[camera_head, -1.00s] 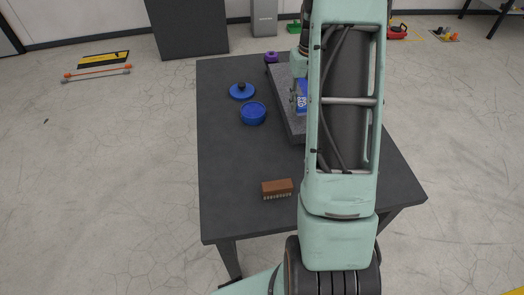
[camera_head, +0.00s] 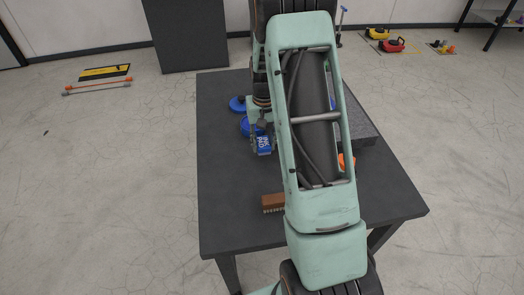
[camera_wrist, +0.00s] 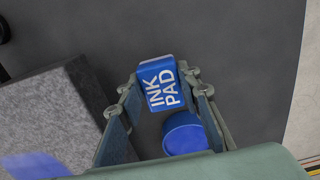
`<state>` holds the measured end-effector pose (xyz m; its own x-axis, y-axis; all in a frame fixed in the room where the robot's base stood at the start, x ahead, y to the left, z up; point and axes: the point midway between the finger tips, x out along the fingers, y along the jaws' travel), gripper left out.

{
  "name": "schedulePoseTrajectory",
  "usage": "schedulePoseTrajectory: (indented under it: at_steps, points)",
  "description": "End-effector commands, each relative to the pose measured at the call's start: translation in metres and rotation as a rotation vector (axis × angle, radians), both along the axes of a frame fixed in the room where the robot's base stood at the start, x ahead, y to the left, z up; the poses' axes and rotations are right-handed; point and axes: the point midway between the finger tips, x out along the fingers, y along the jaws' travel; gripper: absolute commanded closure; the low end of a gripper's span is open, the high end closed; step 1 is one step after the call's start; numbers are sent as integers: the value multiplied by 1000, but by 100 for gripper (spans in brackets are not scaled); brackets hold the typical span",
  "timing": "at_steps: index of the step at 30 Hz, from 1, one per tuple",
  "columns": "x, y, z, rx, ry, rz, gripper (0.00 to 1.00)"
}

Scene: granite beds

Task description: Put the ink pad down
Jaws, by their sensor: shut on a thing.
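My gripper (camera_head: 259,138) is shut on the ink pad (camera_head: 264,147), a blue block with white lettering. In the wrist view the ink pad (camera_wrist: 160,86) sits between the two fingers, its "INK PAD" face towards the camera. The pad is over the dark table (camera_head: 232,180), left of the granite slab (camera_head: 360,126). Its height above the table is hard to tell. A round blue tub (camera_wrist: 185,134) shows close by the pad in the wrist view. In the head view my gripper and the pad partly cover this tub.
A wooden brush (camera_head: 272,203) lies nearer the table's front. A blue lid (camera_head: 238,104) lies behind the tub. My arm hides much of the slab and an orange object (camera_head: 346,161). The table's left front is clear. A blue patch (camera_wrist: 32,166) shows at the slab's lower left.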

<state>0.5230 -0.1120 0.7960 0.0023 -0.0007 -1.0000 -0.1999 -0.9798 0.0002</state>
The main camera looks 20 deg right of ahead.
Motion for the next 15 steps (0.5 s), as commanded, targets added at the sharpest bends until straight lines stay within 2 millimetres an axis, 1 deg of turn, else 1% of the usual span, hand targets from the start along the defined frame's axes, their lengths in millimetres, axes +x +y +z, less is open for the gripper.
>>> schedulePoseTrajectory:
  at_steps: [2,3,7,9,15]
  points:
    - [0,8,-8,1,4,4,97]
    - [-1,6,-16,1,5,2,97]
    - [-1,6,-35,1,4,1,97]
    - [0,6,-37,0,2,1,97]
    - [0,6,-37,0,1,1,97]
